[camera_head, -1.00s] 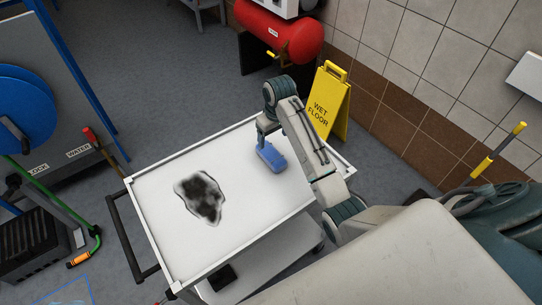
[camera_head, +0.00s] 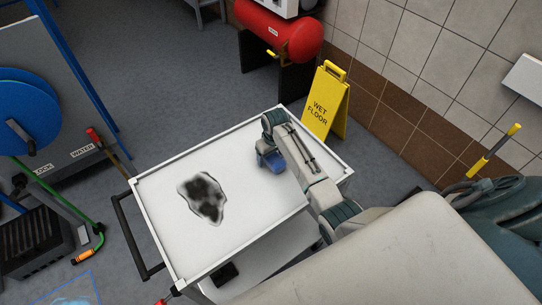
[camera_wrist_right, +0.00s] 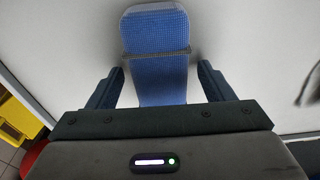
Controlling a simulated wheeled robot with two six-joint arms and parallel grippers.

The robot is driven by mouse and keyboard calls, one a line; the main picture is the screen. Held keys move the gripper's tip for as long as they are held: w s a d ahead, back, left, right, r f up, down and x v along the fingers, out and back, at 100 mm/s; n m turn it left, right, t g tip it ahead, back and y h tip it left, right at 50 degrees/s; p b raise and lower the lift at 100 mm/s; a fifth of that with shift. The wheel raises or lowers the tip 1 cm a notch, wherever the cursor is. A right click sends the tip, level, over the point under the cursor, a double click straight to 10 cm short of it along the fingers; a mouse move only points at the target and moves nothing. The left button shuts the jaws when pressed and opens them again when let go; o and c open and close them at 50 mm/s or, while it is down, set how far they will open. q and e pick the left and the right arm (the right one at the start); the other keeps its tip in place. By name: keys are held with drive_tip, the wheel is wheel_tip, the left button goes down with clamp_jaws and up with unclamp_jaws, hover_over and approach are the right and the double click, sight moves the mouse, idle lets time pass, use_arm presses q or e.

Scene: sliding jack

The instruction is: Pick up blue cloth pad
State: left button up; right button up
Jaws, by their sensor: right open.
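The blue cloth pad (camera_head: 273,162) lies on the white top of a cart (camera_head: 160,222), toward its right part. My right gripper (camera_head: 266,149) is above it and hides part of it in the head view. In the right wrist view the pad (camera_wrist_right: 156,33) runs between the two open fingers of my right gripper (camera_wrist_right: 159,80), one finger on each side. A thin dark band crosses the pad there. I cannot tell if the fingers touch it. My left gripper is not in view.
A black smudge (camera_head: 204,198) marks the cart top left of the pad. The cart has a raised rim and a dark handle (camera_head: 136,240). A yellow wet floor sign (camera_head: 327,100) stands behind the cart, near a red tank (camera_head: 278,32).

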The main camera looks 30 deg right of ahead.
drive_tip(key=shift+c, duration=0.4)
drive_tip(key=c, duration=1)
drive_tip(key=shift+r, duration=0.1)
drive_tip(key=shift+r+b, duration=0.45)
drive_tip(key=shift+r, duration=0.05)
wheel_tip(320, 180, up, 2)
drive_tip(key=shift+r+b, duration=0.15)
drive_tip(key=shift+b, duration=0.6)
drive_tip(key=s+a+b, duration=0.1)
drive_tip(key=s+a, duration=0.2)
drive_tip(key=a, duration=0.1)
drive_tip(key=s+a+r+b, duration=0.1)
drive_tip(key=s+a, duration=0.2)
drive_tip(key=a, duration=0.1)
drive_tip(key=s+a+b, duration=0.2)
drive_tip(key=a, duration=0.2)
drive_tip(key=shift+s+a+r, duration=0.15)
drive_tip(key=shift+s+a, duration=0.1)
drive_tip(key=shift+s, duration=0.15)
drive_tip(key=shift+s+a+r, duration=0.15)
drive_tip(key=shift+s+a, duration=0.1)
drive_tip(key=shift+a, duration=0.05)
